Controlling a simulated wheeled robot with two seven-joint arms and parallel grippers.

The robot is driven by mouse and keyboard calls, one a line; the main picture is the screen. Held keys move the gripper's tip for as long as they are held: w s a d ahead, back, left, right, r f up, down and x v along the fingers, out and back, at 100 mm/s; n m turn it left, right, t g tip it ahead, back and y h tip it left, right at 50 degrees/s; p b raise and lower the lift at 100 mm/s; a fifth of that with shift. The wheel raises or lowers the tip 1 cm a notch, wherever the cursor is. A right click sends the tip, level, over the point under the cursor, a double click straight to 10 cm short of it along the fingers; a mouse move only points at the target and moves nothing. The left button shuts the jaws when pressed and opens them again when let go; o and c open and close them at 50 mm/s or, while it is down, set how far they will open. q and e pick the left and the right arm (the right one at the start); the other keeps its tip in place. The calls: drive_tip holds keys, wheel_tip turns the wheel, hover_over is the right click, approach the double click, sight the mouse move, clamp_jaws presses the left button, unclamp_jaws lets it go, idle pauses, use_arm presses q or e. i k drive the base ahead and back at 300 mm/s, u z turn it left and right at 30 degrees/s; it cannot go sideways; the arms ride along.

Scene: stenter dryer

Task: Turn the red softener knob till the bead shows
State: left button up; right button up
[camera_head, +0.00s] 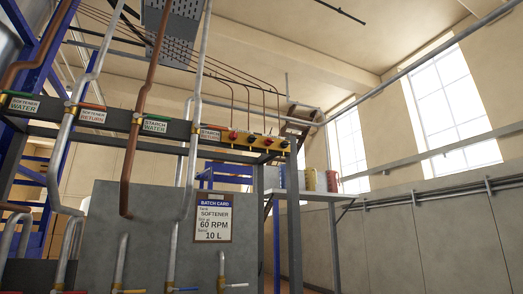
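A yellow strip (259,141) at the right end of the dark rail carries several small knobs. The leftmost knob (233,135) looks red; the colours of the others are too small to tell surely, and no softener marking is readable on them. A batch card (213,218) on the grey panel reads softener, 60 RPM, 10 L. Softener water (20,104) and softener return (92,115) labels hang on the rail at the left. I cannot make out a bead. Neither of my grippers shows in this view.
Copper and grey pipes cross the dark rail (115,120). Starch water (154,123) and starch return (210,133) labels sit on it. Several small valves line the panel's bottom.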

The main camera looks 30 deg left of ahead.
sight(233, 136)
drive_tip(key=i, duration=1.85)
drive_tip(key=u, duration=2.8)
drive_tip(key=k, duration=0.65)
drive_tip(key=z, duration=1.65)
